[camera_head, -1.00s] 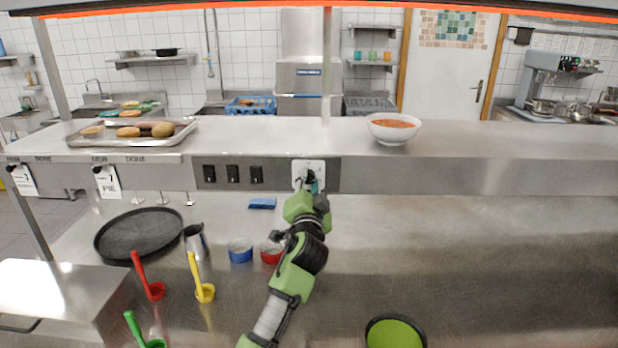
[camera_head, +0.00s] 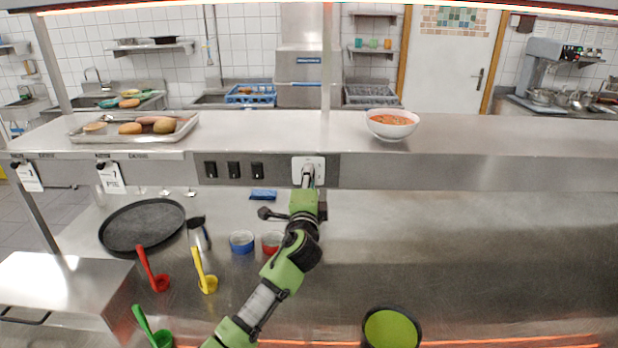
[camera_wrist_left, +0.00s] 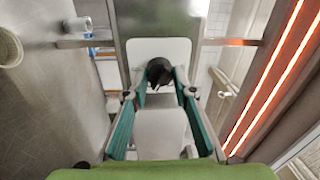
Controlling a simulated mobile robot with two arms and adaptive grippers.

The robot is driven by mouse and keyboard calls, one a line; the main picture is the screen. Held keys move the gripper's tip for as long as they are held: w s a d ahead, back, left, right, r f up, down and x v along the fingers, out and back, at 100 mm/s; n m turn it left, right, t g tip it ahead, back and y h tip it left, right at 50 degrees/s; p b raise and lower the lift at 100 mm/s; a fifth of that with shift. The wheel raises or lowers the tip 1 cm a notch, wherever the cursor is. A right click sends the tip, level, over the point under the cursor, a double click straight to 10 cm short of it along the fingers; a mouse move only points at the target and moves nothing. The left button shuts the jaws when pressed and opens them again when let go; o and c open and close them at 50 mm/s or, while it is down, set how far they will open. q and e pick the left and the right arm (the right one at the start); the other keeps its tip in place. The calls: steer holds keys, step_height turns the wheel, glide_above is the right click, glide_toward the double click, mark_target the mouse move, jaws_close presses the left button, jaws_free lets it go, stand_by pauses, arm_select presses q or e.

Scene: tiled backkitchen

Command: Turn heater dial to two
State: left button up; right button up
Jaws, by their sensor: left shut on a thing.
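The heater dial is a black round knob (camera_wrist_left: 159,71) on a white plate (camera_head: 308,168) fixed to the steel front below the upper shelf. In the left wrist view the plate (camera_wrist_left: 145,47) stands behind the knob. My left gripper (camera_head: 308,181) reaches up to the plate and mostly hides the dial in the head view. In the left wrist view its teal-padded fingers (camera_wrist_left: 159,88) are closed on the knob from both sides. The number the dial points at is not readable. My right gripper is not in view.
A bowl of soup (camera_head: 391,133) and a tray of food (camera_head: 82,135) stand on the upper shelf. Black switches (camera_head: 234,170) sit left of the plate. Ladles, cups and a round black tray (camera_head: 140,227) are on the counter's left. Glowing heater strips (camera_wrist_left: 265,75) run beside the gripper.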

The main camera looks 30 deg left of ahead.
arm_select(q)
steer(key=shift+a+r, duration=0.1)
steer(key=shift+r, duration=0.25)
steer(key=o, duration=1.1)
steer(key=shift+w+f, duration=0.15)
steer(key=shift+f, duration=0.2)
steer(key=v, duration=1.2)
steer(key=shift+a, duration=0.1)
